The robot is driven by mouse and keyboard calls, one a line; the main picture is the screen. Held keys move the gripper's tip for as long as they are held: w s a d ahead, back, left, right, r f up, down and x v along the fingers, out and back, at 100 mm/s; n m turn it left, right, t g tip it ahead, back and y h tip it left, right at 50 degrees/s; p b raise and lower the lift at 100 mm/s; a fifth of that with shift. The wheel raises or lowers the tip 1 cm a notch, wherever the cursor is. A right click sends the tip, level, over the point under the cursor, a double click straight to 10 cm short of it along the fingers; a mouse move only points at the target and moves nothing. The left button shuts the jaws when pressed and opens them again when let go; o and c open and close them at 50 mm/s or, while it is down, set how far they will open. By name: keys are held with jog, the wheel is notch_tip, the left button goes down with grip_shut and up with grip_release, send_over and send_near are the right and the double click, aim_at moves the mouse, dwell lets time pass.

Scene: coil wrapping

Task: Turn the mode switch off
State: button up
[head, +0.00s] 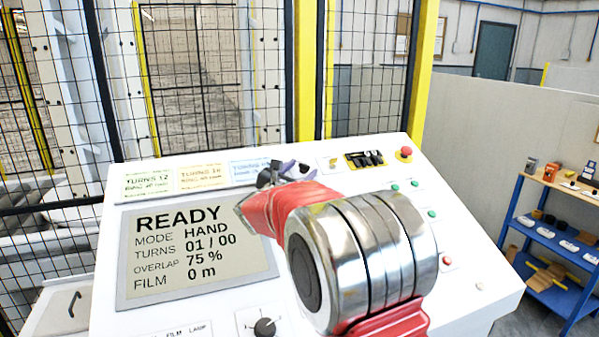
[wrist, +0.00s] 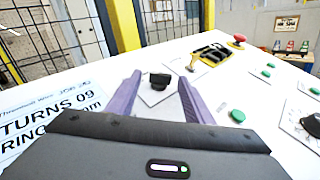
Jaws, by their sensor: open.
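The control panel (head: 470,225) is white and sloped, with a display (head: 205,255) reading READY, MODE HAND, TURNS 01 / 00. In the wrist view a black rotary knob (wrist: 158,82) on a pale square plate sits between the two purple fingers of my gripper (wrist: 160,84). The fingers are apart on either side of it, with no clear contact. The plate's lettering is too small to read, so I cannot confirm that this is the mode switch. In the head view my gripper (head: 290,168) is over the panel's upper part, and my red and silver arm hides much of the panel.
Another black knob (head: 265,327) is below the display. Paper cards (head: 203,177) lie along the top left. A mesh fence (head: 200,80) stands behind.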

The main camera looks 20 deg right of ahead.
jog(key=shift+c, duration=0.4)
jog(key=c, duration=0.9)
jog(key=shift+a, duration=0.15)
jog(key=shift+c, duration=0.3)
jog(key=shift+r, duration=0.1)
jog(key=shift+w+m+g+h, duration=0.1)
jog(key=shift+m+g+h, duration=0.3)
jog(key=shift+m+g, duration=0.15)
jog(key=shift+w+a+r+m+g+h, duration=0.15)
jog(key=shift+m+g+h, duration=0.2)
jog(key=shift+m+g, duration=0.5)
jog(key=shift+w+f+m+g+h, duration=0.1)
jog(key=shift+m+g+h, duration=0.2)
jog(key=shift+m+g, duration=0.6)
jog(key=shift+w+a+r+m+g+h, duration=0.15)
jog(key=shift+m+g+h, duration=0.2)
jog(key=shift+m+g, duration=0.5)
jog(key=shift+d+g, duration=0.15)
jog(key=shift+g, duration=0.4)
jog(key=shift+w+r+m+g, duration=0.1)
jog(key=shift+w+m+g, duration=0.1)
jog(key=shift+m+g, duration=0.75)
jog(key=shift+w+r+m+g, duration=0.1)
jog(key=shift+w+m+g, duration=0.05)
jog(key=shift+m+g, duration=0.8)
